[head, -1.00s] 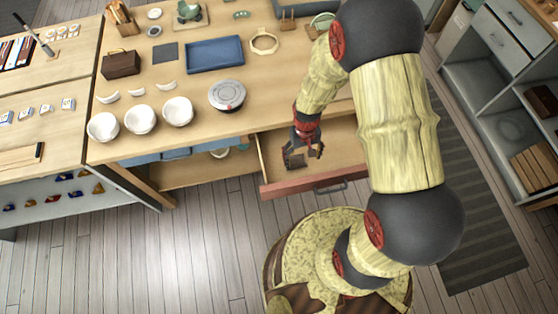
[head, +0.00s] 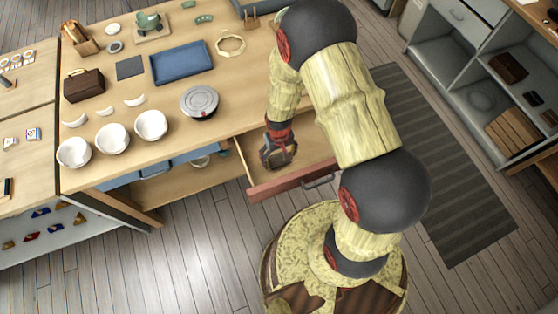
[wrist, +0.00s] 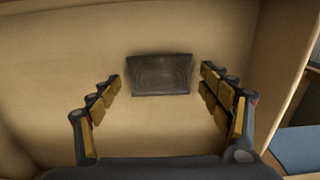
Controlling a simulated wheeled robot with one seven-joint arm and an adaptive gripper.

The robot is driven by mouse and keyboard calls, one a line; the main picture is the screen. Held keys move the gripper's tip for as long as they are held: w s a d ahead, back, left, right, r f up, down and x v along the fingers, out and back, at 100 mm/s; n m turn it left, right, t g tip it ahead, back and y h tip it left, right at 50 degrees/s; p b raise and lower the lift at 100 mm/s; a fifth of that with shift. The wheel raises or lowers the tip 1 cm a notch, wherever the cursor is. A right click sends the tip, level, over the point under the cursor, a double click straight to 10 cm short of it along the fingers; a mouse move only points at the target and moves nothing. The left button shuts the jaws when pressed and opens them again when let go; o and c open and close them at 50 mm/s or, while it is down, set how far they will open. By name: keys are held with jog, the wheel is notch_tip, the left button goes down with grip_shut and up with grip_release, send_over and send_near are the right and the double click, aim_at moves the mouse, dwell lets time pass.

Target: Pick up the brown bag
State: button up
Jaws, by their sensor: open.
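A brown bag with a handle on top (head: 84,85) stands upright on the left part of the worktable, behind the white bowls. My gripper (head: 278,155) is far to its right, over the open drawer. In the wrist view my gripper (wrist: 160,75) is open, with its fingers spread. A dark, flat-looking rectangular thing (wrist: 160,76) lies on the drawer floor, in line with the gap between the fingers. Nothing shows in the grip. In the head view my gripper and arm hide that dark thing. The bag is not recognisable in the wrist view.
The drawer (head: 316,150) is pulled out below the worktable edge. Several white bowls (head: 112,138), a round grey-lidded thing (head: 200,102) and a blue tray (head: 182,63) sit on the worktable. Shelves at the right hold a brown box (head: 508,68). Open floor (head: 190,260) lies in front.

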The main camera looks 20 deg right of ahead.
jog(key=shift+f, duration=0.1)
jog(key=c, duration=0.3)
jog(key=c, duration=1.1)
jog(key=shift+c, duration=0.3)
